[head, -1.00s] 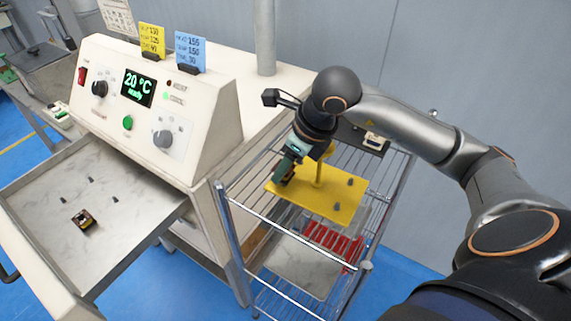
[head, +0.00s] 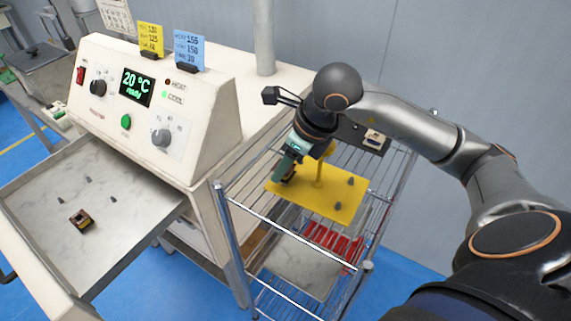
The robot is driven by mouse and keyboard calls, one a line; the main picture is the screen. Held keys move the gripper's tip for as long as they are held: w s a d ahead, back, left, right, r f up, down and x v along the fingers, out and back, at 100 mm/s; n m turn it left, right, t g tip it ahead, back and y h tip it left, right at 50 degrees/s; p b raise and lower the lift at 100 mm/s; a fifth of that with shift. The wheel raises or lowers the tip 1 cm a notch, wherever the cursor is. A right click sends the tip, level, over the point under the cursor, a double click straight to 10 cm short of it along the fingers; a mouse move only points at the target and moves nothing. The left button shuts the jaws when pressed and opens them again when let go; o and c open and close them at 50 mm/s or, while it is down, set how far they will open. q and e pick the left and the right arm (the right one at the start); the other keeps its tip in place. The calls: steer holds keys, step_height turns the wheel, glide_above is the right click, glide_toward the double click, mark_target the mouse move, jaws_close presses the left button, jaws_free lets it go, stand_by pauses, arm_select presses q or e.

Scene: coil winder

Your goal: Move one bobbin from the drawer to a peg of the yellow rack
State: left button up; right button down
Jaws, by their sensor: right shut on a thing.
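The yellow rack (head: 318,204) lies on the top shelf of the wire cart, with dark pegs showing on its right part and a yellow post in its middle. My right gripper (head: 284,177) points down at the rack's left end. It is shut on a bobbin (head: 289,178), mostly hidden by the fingers, low over the rack; I cannot tell whether it sits on a peg. The open drawer (head: 130,213) at the left holds another dark bobbin (head: 81,220) and several small bare pegs. My left gripper is out of view.
The wire cart (head: 222,199) has raised rails and corner posts around the rack. Red parts (head: 333,241) sit on its lower level.

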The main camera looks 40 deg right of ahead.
steer(key=shift+f, duration=0.15)
steer(key=shift+f+b, duration=0.15)
steer(key=shift+b, duration=0.15)
steer(key=shift+r, duration=0.35)
steer(key=shift+s, duration=0.15)
stand_by(0.8)
steer(key=shift+f+b, duration=0.2)
steer(key=shift+b, duration=0.1)
steer(key=shift+f, duration=0.2)
steer(key=shift+r, duration=0.1)
steer(key=shift+r, duration=0.3)
